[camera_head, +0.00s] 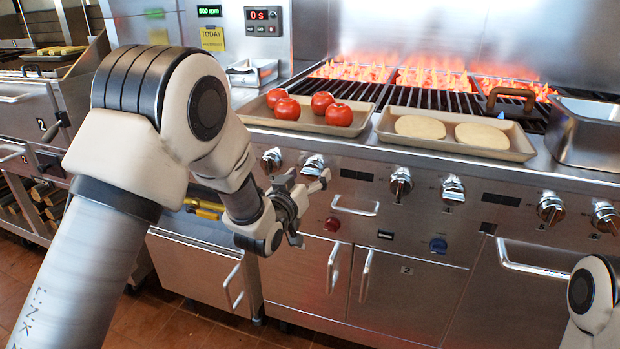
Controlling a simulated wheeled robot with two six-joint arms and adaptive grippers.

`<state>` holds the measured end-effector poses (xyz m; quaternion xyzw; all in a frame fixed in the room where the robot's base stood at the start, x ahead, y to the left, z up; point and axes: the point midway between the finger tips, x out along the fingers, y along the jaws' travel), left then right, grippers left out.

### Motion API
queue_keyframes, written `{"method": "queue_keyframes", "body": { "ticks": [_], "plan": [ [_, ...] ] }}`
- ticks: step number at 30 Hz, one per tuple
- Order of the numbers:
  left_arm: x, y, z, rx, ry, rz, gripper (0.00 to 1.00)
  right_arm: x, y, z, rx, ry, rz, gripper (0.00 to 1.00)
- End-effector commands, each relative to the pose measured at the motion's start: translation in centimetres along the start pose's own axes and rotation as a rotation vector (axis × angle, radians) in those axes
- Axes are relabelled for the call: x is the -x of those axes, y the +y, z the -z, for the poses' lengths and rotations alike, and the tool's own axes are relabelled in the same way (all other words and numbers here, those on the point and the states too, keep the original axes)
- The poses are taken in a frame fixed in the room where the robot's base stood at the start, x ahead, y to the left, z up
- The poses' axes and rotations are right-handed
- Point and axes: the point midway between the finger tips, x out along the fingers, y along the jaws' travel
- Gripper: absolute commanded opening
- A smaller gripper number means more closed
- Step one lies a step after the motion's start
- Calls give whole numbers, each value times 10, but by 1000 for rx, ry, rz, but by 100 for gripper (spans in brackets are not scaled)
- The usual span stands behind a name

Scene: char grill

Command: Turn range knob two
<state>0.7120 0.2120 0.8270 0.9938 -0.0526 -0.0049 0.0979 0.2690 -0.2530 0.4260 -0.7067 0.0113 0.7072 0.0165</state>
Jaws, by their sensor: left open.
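The range front carries a row of silver knobs. The leftmost knob (271,160) and the second knob from the left (313,165) sit close together below the tomato tray. My left gripper (304,181) is open and empty, just below and in front of the second knob, with its fingers pointing up toward it. I cannot tell whether a fingertip touches the knob. Further right are a third knob (400,183) and a fourth knob (452,190). My right gripper is out of view; only part of that arm shows at the lower right.
A tray (355,131) with red tomatoes (339,114) and a tray (385,127) with two pale patties (420,127) rest on the ledge. Flames (435,78) burn behind the grate. A red button (332,224) and door handles (333,268) are below the knobs.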

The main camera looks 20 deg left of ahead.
Motion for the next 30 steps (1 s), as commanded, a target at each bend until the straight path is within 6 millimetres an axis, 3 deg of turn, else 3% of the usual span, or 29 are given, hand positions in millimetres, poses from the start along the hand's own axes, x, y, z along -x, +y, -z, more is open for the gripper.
{"method": "queue_keyframes", "body": {
  "ticks": [3, 9, 10, 15, 30],
  "plan": [
    [-10, 0, 0, 0, 0, 0, 75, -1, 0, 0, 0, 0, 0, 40],
    [-11, 0, 0, 0, -1, 0, 75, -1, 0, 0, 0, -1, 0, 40],
    [-11, 0, 0, 0, -1, 0, 72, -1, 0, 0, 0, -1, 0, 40],
    [-11, 0, 0, 0, -1, 1, 16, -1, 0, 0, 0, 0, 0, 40],
    [-11, 0, 0, -73, -6, 2, 16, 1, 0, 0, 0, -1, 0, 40]
  ]
}}
